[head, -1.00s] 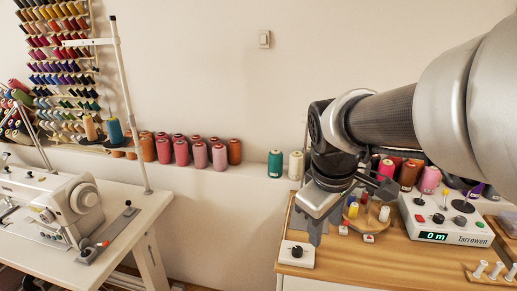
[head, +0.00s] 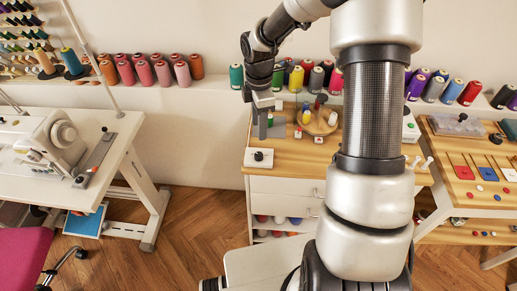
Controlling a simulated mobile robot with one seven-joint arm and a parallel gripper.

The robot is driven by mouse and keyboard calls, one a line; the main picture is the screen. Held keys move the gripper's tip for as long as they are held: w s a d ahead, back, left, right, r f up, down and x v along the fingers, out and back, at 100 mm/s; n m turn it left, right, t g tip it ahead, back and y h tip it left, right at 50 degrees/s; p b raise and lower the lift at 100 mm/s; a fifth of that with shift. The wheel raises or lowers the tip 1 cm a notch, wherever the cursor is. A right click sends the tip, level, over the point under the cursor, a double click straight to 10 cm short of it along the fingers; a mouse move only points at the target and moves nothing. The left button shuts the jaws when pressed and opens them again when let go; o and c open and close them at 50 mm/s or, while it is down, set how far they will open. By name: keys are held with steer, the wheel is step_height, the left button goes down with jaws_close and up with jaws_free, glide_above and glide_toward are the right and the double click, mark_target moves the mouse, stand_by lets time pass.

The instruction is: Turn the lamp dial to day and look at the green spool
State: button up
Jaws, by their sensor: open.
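A white plate with a round black dial (head: 258,156) lies at the near left corner of the wooden cabinet top. Its markings are too small to read. My gripper (head: 263,130) is open, pointing down just above and behind the dial, apart from it and empty. A green spool (head: 236,77) stands on the wall ledge left of my gripper. Another green spool (head: 279,76) stands on the ledge just right of my wrist. A small green item (head: 270,120) shows beside my fingers on the cabinet top, partly hidden. No lamp is clearly in view.
A round wooden holder (head: 318,124) with small coloured spools stands right of my gripper. Small white blocks with red tops (head: 318,139) lie in front of it. My arm hides the middle right. A sewing machine (head: 48,140) is on the left table, with floor between.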

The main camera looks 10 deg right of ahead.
mark_target(259, 154)
step_height(259, 154, down, 13)
steer(key=shift+r, duration=0.2)
steer(key=c, duration=1.1)
steer(key=shift+o, duration=0.2)
steer(key=shift+b, duration=0.3)
